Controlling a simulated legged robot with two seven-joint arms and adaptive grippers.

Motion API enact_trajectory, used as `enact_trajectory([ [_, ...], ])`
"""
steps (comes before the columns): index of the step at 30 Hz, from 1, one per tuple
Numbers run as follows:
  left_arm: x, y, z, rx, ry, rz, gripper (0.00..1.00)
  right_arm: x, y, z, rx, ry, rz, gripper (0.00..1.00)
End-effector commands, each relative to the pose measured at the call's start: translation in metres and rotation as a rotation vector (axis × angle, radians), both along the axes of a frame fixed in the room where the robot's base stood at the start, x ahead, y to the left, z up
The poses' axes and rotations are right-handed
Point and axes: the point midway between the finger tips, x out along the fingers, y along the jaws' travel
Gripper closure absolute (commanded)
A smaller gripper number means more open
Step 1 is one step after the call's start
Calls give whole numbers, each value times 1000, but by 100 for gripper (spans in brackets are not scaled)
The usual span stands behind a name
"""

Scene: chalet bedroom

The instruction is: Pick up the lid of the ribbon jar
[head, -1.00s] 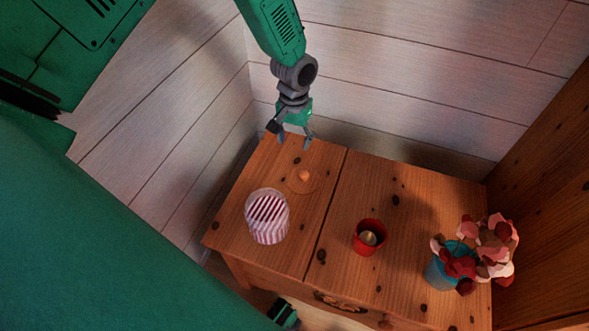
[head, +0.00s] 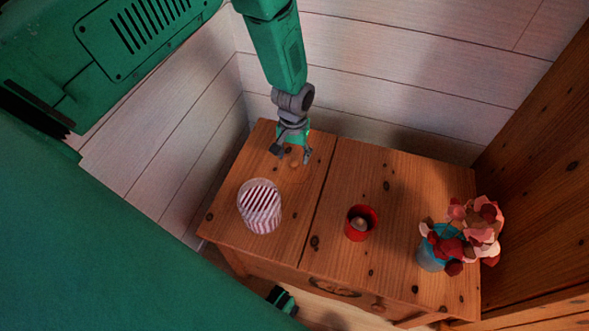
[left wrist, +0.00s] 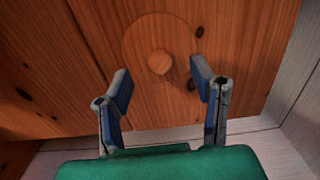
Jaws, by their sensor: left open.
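The lid is a flat round wooden disc with a small knob, almost the colour of the cabinet top. In the left wrist view the lid (left wrist: 139,42) lies flat on the wood, with its knob (left wrist: 160,62) near the middle of the picture. In the head view the lid (head: 294,163) is partly hidden by my left gripper (head: 291,157). This gripper (left wrist: 160,76) is open and empty, its fingers either side of the knob's line and apart from it. The ribbon jar (head: 261,210), with red and white stripes, stands open in front of the lid.
A red cup (head: 361,224) stands right of the jar on the wooden cabinet (head: 345,183). A blue pot (head: 432,255) with pink and red flowers (head: 478,225) is at the right end. Plank walls close off the back, and a wooden panel the right.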

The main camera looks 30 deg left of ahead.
Motion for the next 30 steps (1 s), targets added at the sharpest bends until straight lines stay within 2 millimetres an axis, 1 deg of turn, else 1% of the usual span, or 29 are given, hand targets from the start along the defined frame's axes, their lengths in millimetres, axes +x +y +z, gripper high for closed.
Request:
enact_trajectory([
  [5,1,0,-12,-1,1,-1,49,0,0,-4,0,0,0,100],
  [10,7,1,-38,-1,1,-1,49,0,0,-16,0,0,0,100],
  [13,6,1,-51,-1,1,-2,49,0,0,-20,0,0,0,100],
  [15,6,1,-55,-1,0,-2,49,0,0,-21,0,0,0,100],
  [21,7,1,-54,-1,0,-1,49,0,0,-20,0,0,0,100],
  [23,7,1,-54,-1,0,-1,70,0,0,-20,0,0,0,100],
  [24,7,1,-54,-1,0,-1,84,0,0,-20,0,0,0,100],
  [25,6,1,-54,-1,0,-1,95,0,0,-20,0,0,0,100],
  [26,6,1,-54,-1,1,-1,100,0,0,-20,0,0,0,100],
  [30,6,1,-54,-1,2,-2,100,0,0,-20,0,0,0,100],
])
